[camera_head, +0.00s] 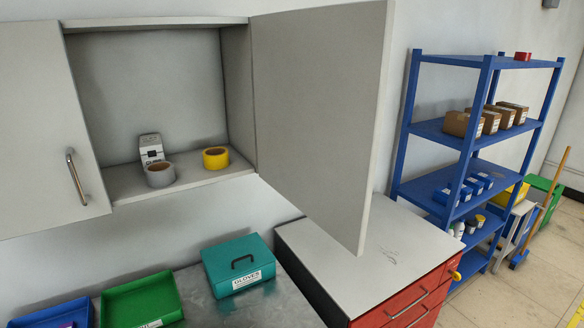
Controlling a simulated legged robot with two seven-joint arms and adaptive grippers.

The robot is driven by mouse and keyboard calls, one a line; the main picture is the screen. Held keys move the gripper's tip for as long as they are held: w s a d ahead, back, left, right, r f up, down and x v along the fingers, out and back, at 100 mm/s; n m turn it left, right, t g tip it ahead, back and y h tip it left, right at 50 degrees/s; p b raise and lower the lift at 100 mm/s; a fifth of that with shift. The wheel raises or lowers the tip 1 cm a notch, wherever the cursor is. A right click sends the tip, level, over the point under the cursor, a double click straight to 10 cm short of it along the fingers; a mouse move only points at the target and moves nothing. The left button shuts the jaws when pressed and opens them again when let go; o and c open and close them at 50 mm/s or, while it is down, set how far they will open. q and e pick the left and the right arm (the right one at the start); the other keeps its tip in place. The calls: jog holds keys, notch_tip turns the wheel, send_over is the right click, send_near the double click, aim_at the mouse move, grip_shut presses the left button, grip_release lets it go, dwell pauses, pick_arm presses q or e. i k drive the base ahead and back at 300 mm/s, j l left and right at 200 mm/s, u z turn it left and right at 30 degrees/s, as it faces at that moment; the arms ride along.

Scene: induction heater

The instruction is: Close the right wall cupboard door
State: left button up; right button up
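The right wall cupboard door (318,110) stands wide open, swung out to the right from its hinge side at the cupboard's right edge. Its handle does not show from here. The wall cupboard (145,85) is open on its right half, with a grey tape roll (160,174), a yellow tape roll (216,158) and a white box (151,146) on its bottom shelf. The left cupboard door (40,120) covers the left side and has a metal bar handle (76,177). Neither of my grippers is in view.
Below, a metal worktop (210,308) holds a teal gloves box (238,265), a green tray (140,300) and a blue tray (50,314). A red drawer cabinet (400,300) stands under the open door. A blue shelf rack (480,125) stands at right.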

aim_at(320, 73)
jog(key=i+l+u, duration=0.1)
jog(key=u, duration=0.4)
jog(key=l+u, duration=0.15)
jog(key=u, duration=0.3)
jog(key=i+l+u, duration=0.15)
jog(key=l+u, duration=0.15)
jog(key=l, duration=0.55)
jog(key=l+u, duration=0.3)
jog(key=l, duration=0.6)
jog(key=i, duration=0.05)
